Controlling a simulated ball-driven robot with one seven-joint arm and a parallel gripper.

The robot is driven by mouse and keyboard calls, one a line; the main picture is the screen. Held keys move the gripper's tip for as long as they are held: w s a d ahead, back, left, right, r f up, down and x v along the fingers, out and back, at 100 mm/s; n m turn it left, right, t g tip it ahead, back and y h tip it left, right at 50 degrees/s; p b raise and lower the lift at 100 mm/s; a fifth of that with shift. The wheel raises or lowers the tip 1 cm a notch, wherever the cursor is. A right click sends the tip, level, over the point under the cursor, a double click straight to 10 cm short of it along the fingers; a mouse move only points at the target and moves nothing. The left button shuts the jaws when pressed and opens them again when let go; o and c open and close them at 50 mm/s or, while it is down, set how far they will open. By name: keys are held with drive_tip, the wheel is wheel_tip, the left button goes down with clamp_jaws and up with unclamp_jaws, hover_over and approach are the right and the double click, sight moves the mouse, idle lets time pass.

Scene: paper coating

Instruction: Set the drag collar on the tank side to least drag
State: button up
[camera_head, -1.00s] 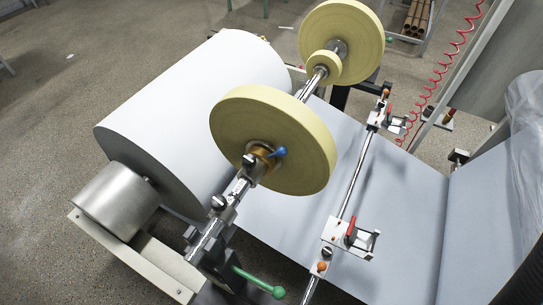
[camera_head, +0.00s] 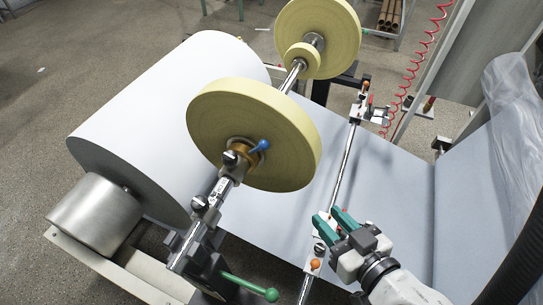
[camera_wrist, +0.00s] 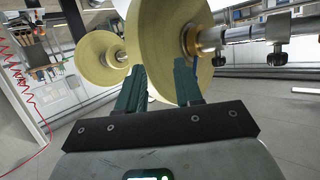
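A brass collar (camera_head: 240,148) with a blue lever (camera_head: 260,146) sits on the shaft, against the near face of the large cream roll (camera_head: 255,125). The lever points up and right in the head view. The collar also shows in the wrist view (camera_wrist: 190,40), at the upper right. My gripper (camera_head: 327,214) is right of and below the roll in the head view, over the grey web and slitter bar, apart from the collar. In the wrist view my green fingers (camera_wrist: 160,72) are spread with no visible object held; the roll lies beyond them. I cannot tell which side is the tank side.
A second cream roll (camera_head: 316,35) and a narrow roll (camera_head: 303,57) share the shaft. A slitter bar (camera_head: 345,165) crosses the grey web. A green-knobbed lever (camera_head: 250,286) juts out at the bottom. A big white roll (camera_head: 160,125) stands at left.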

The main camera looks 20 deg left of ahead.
sight(267, 149)
drive_tip(key=a+r+n+t+y, duration=0.1)
drive_tip(key=a+r+n+y, duration=0.1)
drive_tip(key=a+r+y, duration=0.35)
drive_tip(key=shift+h, duration=0.75)
drive_tip(key=x, duration=0.4)
drive_tip(key=p+x, duration=0.1)
drive_tip(key=x, duration=0.3)
drive_tip(key=r+p+x, duration=0.1)
drive_tip(key=x, duration=0.3)
drive_tip(key=shift+s+a, duration=0.1)
drive_tip(key=shift+s, duration=0.05)
drive_tip(key=shift+c, duration=0.2)
clamp_jaws()
